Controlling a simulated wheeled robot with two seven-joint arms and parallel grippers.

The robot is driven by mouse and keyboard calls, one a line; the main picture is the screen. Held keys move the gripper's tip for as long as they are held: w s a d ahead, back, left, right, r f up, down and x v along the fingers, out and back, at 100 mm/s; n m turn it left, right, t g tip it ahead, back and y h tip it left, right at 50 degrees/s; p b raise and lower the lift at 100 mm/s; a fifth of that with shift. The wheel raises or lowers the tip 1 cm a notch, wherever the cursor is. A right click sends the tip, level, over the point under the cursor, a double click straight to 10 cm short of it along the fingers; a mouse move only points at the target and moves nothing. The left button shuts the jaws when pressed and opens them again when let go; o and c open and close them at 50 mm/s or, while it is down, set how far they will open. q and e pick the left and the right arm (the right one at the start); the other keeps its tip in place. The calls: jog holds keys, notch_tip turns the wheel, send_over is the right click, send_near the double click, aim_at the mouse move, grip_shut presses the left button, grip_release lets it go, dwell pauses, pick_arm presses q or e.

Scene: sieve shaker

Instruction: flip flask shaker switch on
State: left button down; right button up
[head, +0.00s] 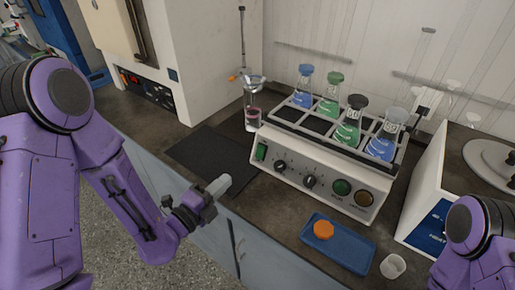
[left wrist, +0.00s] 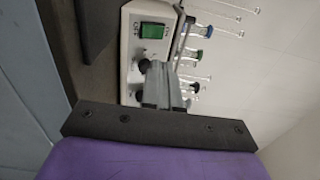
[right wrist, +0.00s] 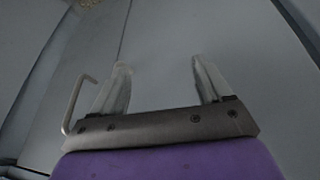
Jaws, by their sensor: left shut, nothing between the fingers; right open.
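The flask shaker (head: 310,165) stands on the dark bench and holds several stoppered flasks with blue and green liquid in its top rack. Its green rocker switch (head: 261,152) is at the left end of the front panel; it also shows large in the left wrist view (left wrist: 154,31). I cannot tell its position. My left gripper (head: 218,186) is shut and empty, in front of the panel's left end and apart from the switch. In the left wrist view its closed fingers (left wrist: 160,82) lie below the switch. My right gripper (right wrist: 160,78) is open and empty, facing a grey cabinet front; the head view hides it.
A blue tray (head: 350,256) with an orange cap (head: 323,230) lies before the shaker, beside a small white cup (head: 393,266). A dark mat (head: 200,152) lies left of the shaker. A glass vessel (head: 252,110) stands behind its left end. A white device (head: 430,200) stands at right.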

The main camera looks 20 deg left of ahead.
aim_at(260, 148)
pick_arm(q)
jog(key=b, duration=0.1)
jog(key=w+b, duration=0.1)
jog(key=b, duration=0.1)
jog(key=w+b, duration=0.1)
jog(key=b, duration=0.1)
jog(key=shift+d+f, duration=0.35)
jog(key=shift+w+d+r+p, duration=0.3)
jog(key=shift+w+r+p, duration=0.35)
jog(key=shift+p, duration=0.3)
jog(key=p+x, duration=0.1)
jog(key=x, duration=0.3)
jog(key=p+x, duration=0.1)
jog(key=x, duration=0.4)
jog(key=shift+f+p, duration=0.2)
jog(key=shift+p, duration=0.15)
jog(key=shift+w, duration=0.45)
jog(key=shift+d, duration=0.1)
